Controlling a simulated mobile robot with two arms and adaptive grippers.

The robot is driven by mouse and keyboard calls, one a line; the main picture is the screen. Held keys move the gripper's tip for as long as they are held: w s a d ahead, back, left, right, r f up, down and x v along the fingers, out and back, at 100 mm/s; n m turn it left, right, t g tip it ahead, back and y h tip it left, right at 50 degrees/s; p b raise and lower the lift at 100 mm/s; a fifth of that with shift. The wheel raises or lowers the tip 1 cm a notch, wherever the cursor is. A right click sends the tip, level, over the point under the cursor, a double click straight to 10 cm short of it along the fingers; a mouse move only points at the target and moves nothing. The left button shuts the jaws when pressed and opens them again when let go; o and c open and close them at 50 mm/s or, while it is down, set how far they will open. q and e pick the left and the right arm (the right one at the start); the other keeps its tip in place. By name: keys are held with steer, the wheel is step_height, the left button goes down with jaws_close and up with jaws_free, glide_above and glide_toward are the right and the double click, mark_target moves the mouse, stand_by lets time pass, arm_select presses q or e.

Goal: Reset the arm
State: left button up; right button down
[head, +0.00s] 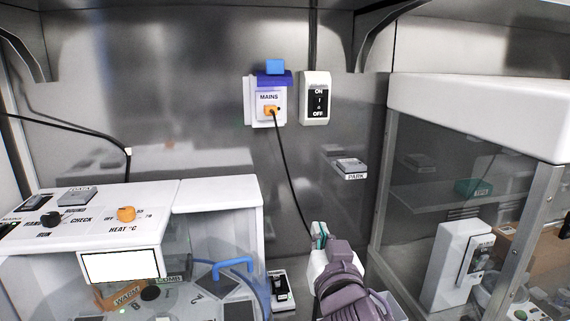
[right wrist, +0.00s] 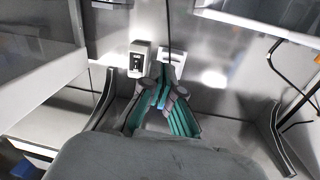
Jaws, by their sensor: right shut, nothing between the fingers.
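My right gripper (head: 319,232) is in the lower middle of the head view, pointing up toward the back wall. Its teal fingers are closed together with nothing between them, and they also show in the right wrist view (right wrist: 161,84). A black cable (head: 289,165) hangs from the orange plug (head: 271,111) in the MAINS socket (head: 268,98) and passes out of sight near the fingertips. My left gripper is not in view.
An ON/OFF switch (head: 315,98) is on the wall beside the socket. A small PARK shelf (head: 350,168) is right of the gripper. A white-topped glass cabinet (head: 480,105) stands at right, and a white control panel (head: 100,215) with knobs at left. The wall between is mostly bare.

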steer(key=s+d+f+g, duration=0.2)
steer(key=s+d+f, duration=0.1)
steer(key=f, duration=0.5)
steer(key=s+d+f+g+h, duration=0.1)
steer(key=s+d+f+g, duration=0.15)
steer(key=f, duration=0.45)
steer(key=s+d+f+g, duration=0.3)
steer(key=s+f, duration=0.1)
steer(key=f, duration=0.4)
steer(key=s+d+f+n+g, duration=0.1)
steer(key=s+d+f+g, duration=0.2)
steer(key=s+f, duration=0.55)
steer(key=s+d+f+n+g, duration=0.1)
steer(key=s+d+f+g, duration=0.3)
steer(key=s, duration=0.7)
steer(key=s+a+f+g, duration=0.1)
steer(key=s+f, duration=0.1)
steer(key=f, duration=1.3)
steer(key=s+f+g, duration=0.1)
steer(key=s+f, duration=0.1)
steer(key=f, duration=1.3)
steer(key=s+d+f, duration=0.2)
steer(key=s+f, duration=1.1)
steer(key=s, duration=0.1)
steer(key=shift+s+d+n+h, duration=0.35)
steer(key=shift+s+n+h, duration=0.05)
